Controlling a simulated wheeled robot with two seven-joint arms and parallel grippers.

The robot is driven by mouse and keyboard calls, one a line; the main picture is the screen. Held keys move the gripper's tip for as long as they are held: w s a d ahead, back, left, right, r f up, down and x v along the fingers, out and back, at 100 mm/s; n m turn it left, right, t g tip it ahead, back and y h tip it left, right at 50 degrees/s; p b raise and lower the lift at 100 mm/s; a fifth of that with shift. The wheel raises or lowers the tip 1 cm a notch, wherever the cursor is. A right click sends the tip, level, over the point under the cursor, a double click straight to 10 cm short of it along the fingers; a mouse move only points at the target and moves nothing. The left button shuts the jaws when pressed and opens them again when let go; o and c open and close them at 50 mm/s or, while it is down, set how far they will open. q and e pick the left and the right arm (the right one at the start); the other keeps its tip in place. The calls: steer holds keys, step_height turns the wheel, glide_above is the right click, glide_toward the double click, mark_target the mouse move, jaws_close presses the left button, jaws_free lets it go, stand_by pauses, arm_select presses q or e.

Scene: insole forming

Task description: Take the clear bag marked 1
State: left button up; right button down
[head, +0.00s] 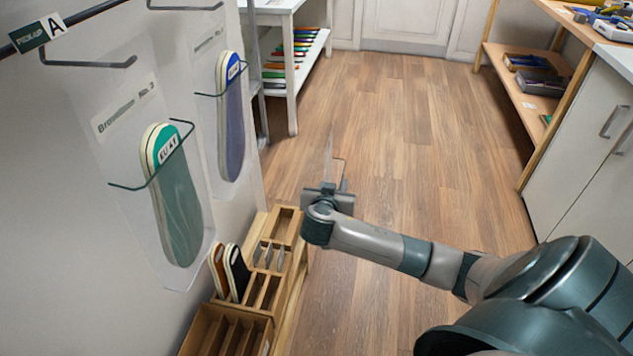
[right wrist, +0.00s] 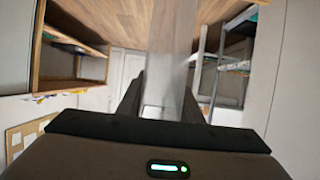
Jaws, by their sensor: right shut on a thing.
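My right gripper (head: 328,188) is out over the floor in the head view, shut on a thin clear bag (head: 328,150). The bag stands up from the jaws and shows almost edge-on, so I cannot read any mark on it. In the right wrist view the bag (right wrist: 167,45) is a blurred, see-through strip between the two fingers (right wrist: 160,98). Two other clear bags hang at the left: a near one (head: 115,125) marked 3 with a green insole, and a farther one (head: 205,60) with a blue insole, its number unclear. My left gripper is not in view.
A wooden rack (head: 268,290) with slots and a few insoles stands low beside the wall. A white shelf (head: 292,75) is at the back left. A wooden shelf unit (head: 530,100) and a white cabinet (head: 585,160) stand at the right. The floor (head: 420,130) between is clear.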

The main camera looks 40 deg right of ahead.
steer(key=shift+s+d, duration=0.5)
steer(key=shift+s, duration=0.05)
stand_by(1.1)
